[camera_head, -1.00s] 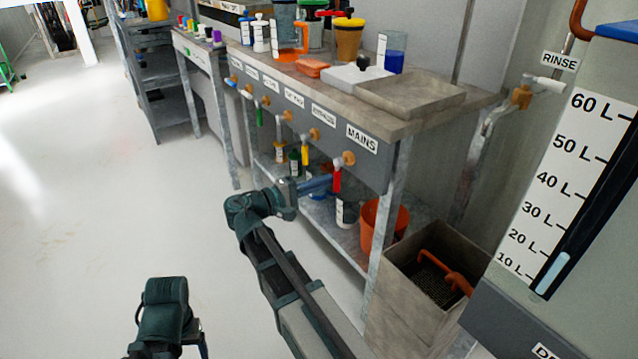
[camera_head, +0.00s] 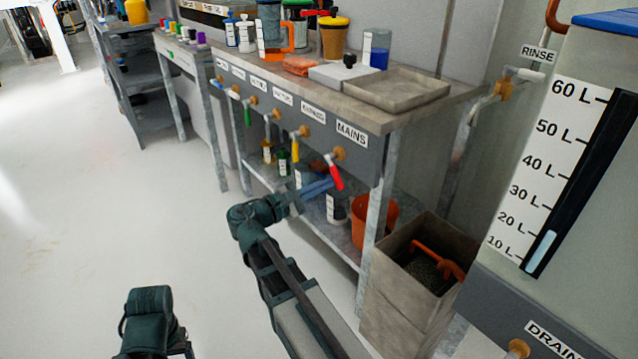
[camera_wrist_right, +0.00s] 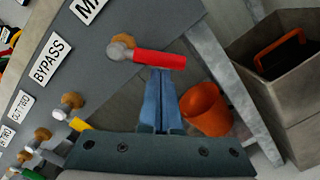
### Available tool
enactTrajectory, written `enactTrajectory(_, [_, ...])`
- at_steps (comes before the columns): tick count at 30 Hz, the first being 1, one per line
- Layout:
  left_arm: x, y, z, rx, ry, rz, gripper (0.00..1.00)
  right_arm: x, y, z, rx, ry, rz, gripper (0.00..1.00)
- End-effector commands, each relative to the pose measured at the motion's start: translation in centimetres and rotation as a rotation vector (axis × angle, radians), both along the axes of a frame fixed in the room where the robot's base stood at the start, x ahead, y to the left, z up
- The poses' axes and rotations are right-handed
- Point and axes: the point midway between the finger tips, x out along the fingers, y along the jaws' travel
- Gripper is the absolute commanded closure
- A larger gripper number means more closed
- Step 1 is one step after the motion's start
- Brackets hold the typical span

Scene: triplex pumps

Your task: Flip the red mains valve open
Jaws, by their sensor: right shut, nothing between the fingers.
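The red mains valve handle (camera_head: 335,175) hangs from its brass fitting under the MAINS label (camera_head: 352,134), slanting down and to the right. In the right wrist view the red handle (camera_wrist_right: 160,60) sticks out sideways from its grey hub. My right gripper (camera_head: 329,184) has its blue fingers shut and empty beside the handle's lower part. In the right wrist view the closed fingertips (camera_wrist_right: 160,73) meet the handle's lower edge in the picture; whether they touch it I cannot tell. Of my left arm only a dark link shows at the bottom; its fingers are not visible.
A yellow bypass handle (camera_head: 296,151) and several other coloured valves line the bench front to the left. An orange bucket (camera_head: 374,222) stands on the lower shelf behind a bench leg. A square bin (camera_head: 400,283) stands to the right. The floor at left is clear.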

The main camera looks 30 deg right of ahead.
Motion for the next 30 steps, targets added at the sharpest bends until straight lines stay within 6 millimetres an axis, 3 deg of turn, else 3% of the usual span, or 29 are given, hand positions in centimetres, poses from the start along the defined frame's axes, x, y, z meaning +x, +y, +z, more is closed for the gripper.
enactTrajectory(9, [0.0,0.0,0.9,0.000,0.001,0.000,0.26,-1.8,-0.2,1.1,-0.024,0.300,-0.002,1.00])
enactTrajectory(21, [0.0,0.0,2.2,0.001,0.002,0.000,0.26,-2.7,-0.2,2.6,-0.052,0.637,-0.001,1.00])
enactTrajectory(30, [0.0,0.0,2.9,0.000,0.001,-0.003,0.26,-2.8,-0.2,3.3,-0.058,0.724,-0.001,1.00])
